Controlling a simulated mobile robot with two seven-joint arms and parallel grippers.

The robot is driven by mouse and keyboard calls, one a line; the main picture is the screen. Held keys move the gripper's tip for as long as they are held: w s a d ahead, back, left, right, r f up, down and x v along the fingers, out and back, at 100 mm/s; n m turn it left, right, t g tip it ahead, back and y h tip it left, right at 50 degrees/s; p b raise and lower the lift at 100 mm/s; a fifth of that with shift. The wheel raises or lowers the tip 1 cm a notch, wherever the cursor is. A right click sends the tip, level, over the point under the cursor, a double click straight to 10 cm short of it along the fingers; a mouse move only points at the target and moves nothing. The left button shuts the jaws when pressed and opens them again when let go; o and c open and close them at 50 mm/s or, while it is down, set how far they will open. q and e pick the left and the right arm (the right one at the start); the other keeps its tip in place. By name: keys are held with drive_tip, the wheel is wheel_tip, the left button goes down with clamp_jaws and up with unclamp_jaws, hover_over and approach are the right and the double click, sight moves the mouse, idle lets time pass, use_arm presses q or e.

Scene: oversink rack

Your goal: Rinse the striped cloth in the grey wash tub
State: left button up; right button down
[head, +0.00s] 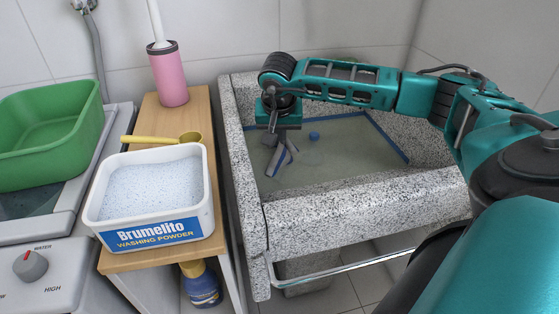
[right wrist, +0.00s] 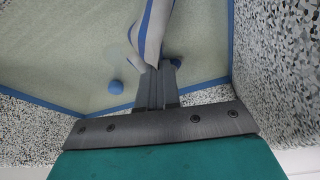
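The grey speckled wash tub (head: 350,205) holds pale greenish water (head: 335,155), with a blue line around the water's edge. The grey cloth with blue stripes (head: 281,157) is in the left part of the tub, bunched and hanging down into the water. It also shows in the right wrist view (right wrist: 152,38). My right gripper (head: 276,128) points down above the tub. Its fingers (right wrist: 157,75) are close together with the cloth's top between them. How much of the cloth lies under water is hard to tell. My left gripper is not in view.
Left of the tub, a wooden stand (head: 122,262) bears a washing powder box (head: 150,195), a yellow scoop (head: 190,137) and a pink brush holder (head: 168,75). A green basin (head: 45,150) stands farther left.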

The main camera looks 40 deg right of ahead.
idle(0.5)
wheel_tip(320, 180, down, 3)
drive_tip(key=shift+b, duration=0.9)
idle(0.5)
